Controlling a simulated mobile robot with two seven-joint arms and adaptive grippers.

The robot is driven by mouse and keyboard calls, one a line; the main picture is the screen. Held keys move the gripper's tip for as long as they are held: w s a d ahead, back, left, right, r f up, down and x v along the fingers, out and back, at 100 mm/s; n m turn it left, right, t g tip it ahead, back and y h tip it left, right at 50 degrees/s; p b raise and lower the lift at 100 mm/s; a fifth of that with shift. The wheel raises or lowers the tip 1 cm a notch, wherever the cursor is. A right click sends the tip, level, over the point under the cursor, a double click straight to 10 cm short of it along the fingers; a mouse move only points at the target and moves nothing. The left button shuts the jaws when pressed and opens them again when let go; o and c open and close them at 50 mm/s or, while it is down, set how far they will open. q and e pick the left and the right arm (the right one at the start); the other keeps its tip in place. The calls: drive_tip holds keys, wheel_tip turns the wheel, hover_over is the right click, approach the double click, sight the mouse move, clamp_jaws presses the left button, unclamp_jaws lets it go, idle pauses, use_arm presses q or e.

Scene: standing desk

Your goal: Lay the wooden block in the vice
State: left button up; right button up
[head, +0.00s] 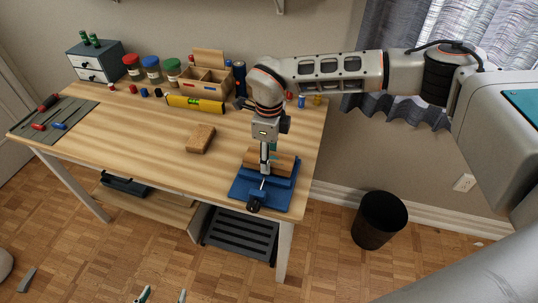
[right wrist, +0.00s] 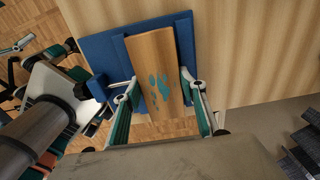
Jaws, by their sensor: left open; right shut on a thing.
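The wooden block (head: 284,159) is at the blue vice (head: 277,194) on the desk's front right corner. In the right wrist view the block (right wrist: 152,60) has teal marks and lies over the blue vice (right wrist: 183,32), slightly tilted in the picture. My right gripper (head: 265,172) points down over the vice and is shut on the block, with a finger on each side in the right wrist view (right wrist: 160,95). I cannot tell whether the block touches the vice bed. My left gripper (head: 163,296) is open and empty at the bottom edge, away from the desk.
A brown block (head: 201,138) lies on the desk left of the vice. A yellow level (head: 196,104), a wooden organiser (head: 206,82) and jars (head: 152,69) stand along the back. A tool mat (head: 52,117) is at far left. A black bin (head: 379,220) stands on the floor.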

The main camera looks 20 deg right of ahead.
drive_tip(key=shift+f, duration=0.15)
drive_tip(key=o, duration=1.3)
wheel_tip(320, 180, up, 13)
drive_tip(key=shift+p, duration=0.3)
